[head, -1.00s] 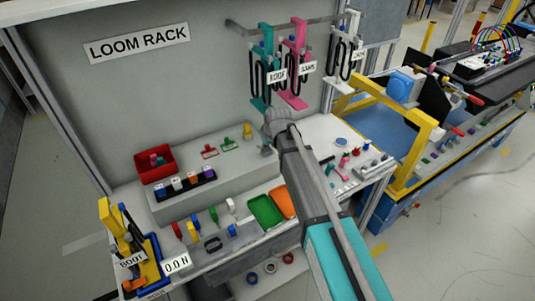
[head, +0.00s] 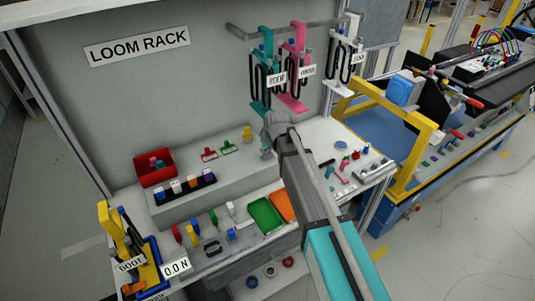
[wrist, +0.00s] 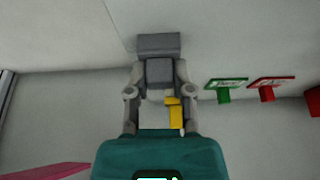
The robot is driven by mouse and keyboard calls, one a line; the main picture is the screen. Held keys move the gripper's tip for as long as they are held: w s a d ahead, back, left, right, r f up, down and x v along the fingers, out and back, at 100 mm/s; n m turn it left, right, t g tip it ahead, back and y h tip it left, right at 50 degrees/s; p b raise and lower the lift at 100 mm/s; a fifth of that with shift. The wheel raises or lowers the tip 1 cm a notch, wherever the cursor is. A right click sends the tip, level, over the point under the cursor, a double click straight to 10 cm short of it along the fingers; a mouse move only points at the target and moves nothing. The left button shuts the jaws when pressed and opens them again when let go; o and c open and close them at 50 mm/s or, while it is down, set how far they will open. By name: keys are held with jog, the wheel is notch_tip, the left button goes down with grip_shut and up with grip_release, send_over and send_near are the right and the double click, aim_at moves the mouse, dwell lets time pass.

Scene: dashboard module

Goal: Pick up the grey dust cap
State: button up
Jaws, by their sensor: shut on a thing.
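In the wrist view, the grey dust cap (wrist: 159,72) shows as a dark grey block between the two fingers of my gripper (wrist: 159,68), which is shut on it. A wider grey block (wrist: 158,43) shows just past the fingertips; I cannot tell whether it is part of the cap. In the head view, my gripper (head: 267,151) is by the right end of the grey raised shelf, and the cap cannot be told apart from it there.
A yellow part (head: 247,133) stands on the shelf (head: 200,163), close to my gripper. Green (head: 229,147) and red (head: 209,154) parts and a red bin (head: 155,167) lie further left. Looms (head: 292,70) hang from a rail above. Green and orange trays are below.

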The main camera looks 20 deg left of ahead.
jog(key=shift+r, duration=0.15)
dwell(0.3)
notch_tip(320, 180, up, 3)
jog(key=p, duration=0.3)
jog(key=s+d+r+p, duration=0.7)
jog(key=s+r+p, duration=0.2)
jog(key=s+p, duration=0.1)
jog(key=shift+s+d+r, duration=0.25)
jog(key=shift+s+r, duration=0.1)
jog(key=shift+s, duration=0.55)
jog(key=shift+f, duration=0.15)
jog(key=shift+f+b, duration=0.95)
jog(key=shift+b, duration=0.15)
